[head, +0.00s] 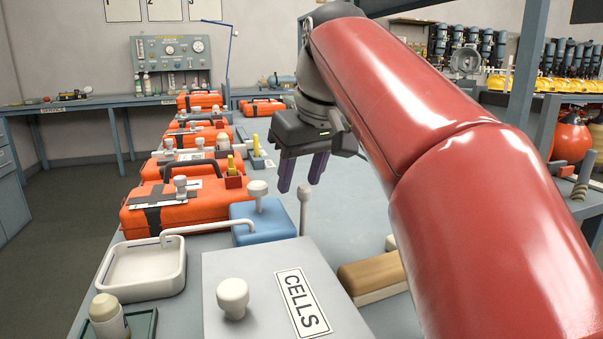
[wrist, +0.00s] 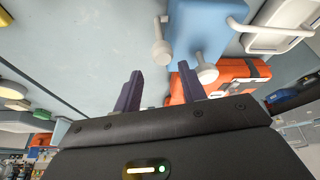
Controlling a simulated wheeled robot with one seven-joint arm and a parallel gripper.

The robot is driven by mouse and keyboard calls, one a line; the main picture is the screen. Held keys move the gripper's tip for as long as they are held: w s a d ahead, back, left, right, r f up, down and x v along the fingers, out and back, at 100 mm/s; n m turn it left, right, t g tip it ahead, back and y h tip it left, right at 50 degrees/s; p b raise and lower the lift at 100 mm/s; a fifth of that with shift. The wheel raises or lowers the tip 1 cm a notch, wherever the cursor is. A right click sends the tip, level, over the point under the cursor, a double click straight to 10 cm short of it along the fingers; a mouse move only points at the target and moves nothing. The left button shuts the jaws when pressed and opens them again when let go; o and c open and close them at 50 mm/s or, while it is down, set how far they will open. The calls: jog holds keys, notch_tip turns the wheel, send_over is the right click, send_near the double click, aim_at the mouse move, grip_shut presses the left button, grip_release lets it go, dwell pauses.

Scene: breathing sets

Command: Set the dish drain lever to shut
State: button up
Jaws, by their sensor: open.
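The dish is a white tray (head: 112,284) at the left with a white spout (head: 205,228) over it. The spout comes from a blue block (head: 263,226). A pale lever (head: 304,208) with a rounded end stands upright at the block's right side; it also shows in the wrist view (wrist: 160,48). A white round knob (head: 258,188) tops the block and shows in the wrist view (wrist: 207,72). My gripper (head: 302,176) is open and empty, apart from the lever. In the wrist view the lever's end appears just beyond the gap between the fingertips (wrist: 160,72).
A grey box labelled CELLS (head: 270,290) with a white knob stands in front of the block. Orange cases (head: 180,207) line the bench behind and left. A tan block (head: 372,276) lies to the right. Bare bench (head: 350,215) shows right of the lever.

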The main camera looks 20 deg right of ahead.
jog(key=v, duration=0.5)
jog(key=s+d+b, duration=0.1)
jog(key=s+d, duration=0.2)
jog(key=s, duration=0.8)
jog(key=shift+s+b, duration=0.3)
